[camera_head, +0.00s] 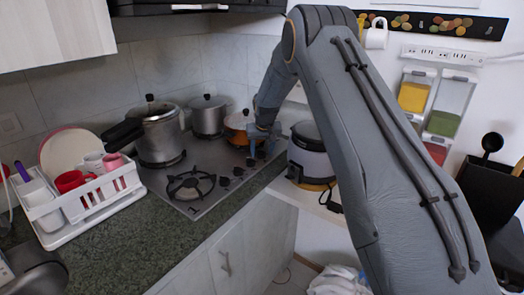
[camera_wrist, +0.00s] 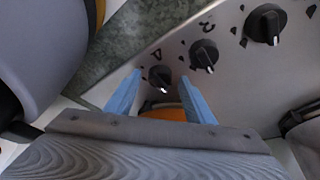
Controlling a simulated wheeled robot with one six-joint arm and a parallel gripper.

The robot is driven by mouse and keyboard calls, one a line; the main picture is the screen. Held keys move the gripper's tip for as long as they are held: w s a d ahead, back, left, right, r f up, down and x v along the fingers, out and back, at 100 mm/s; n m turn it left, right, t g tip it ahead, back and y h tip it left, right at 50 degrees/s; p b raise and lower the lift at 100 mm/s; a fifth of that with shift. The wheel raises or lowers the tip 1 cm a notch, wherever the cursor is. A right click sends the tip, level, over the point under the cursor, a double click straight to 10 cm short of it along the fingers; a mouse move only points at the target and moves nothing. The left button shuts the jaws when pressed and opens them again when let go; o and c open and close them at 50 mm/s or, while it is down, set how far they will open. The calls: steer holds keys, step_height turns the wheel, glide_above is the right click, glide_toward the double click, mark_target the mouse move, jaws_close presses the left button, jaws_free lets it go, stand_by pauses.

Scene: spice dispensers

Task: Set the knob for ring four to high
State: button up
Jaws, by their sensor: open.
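The steel cooktop (camera_head: 178,192) has a row of black knobs along its right edge. In the wrist view, the end knob (camera_wrist: 160,78) lies between the tips of my gripper (camera_wrist: 159,76), its white mark pointing down and slightly right. I cannot tell whether the fingers touch it. A second knob (camera_wrist: 204,54) and a third knob (camera_wrist: 265,22) run up to the right. In the head view, my gripper (camera_head: 258,146) is open, low over the far end of the row, and partly hides that knob.
A rice cooker (camera_head: 308,150) stands close on the right. A pressure cooker (camera_head: 159,135) and a steel pot (camera_head: 207,116) are on the left burners. The front burner (camera_head: 190,184) is bare.

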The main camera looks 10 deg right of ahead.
steer(key=c, duration=1.1)
steer(key=shift+o, duration=0.2)
steer(key=shift+b, duration=0.3)
steer(key=m+b, duration=0.1)
steer(key=m+h+b, duration=0.1)
steer(key=b, duration=0.1)
steer(key=shift+w+a+f+m, duration=0.1)
steer(key=shift+a+f+m, duration=0.1)
steer(key=shift+m, duration=0.2)
steer(key=m+b, duration=0.1)
steer(key=b, duration=0.1)
steer(key=m+h+b, duration=0.1)
steer(key=shift+w+a+m+g+b, duration=0.1)
steer(key=shift+a+m+g+b, duration=0.05)
steer(key=shift+m+g+b, duration=0.2)
steer(key=m+b, duration=0.2)
steer(key=m+g+h+b, duration=0.1)
steer(key=m+b, duration=0.1)
steer(key=b, duration=0.1)
steer(key=shift+a+r, duration=0.1)
steer(key=shift+r, duration=0.1)
steer(key=shift+m, duration=0.25)
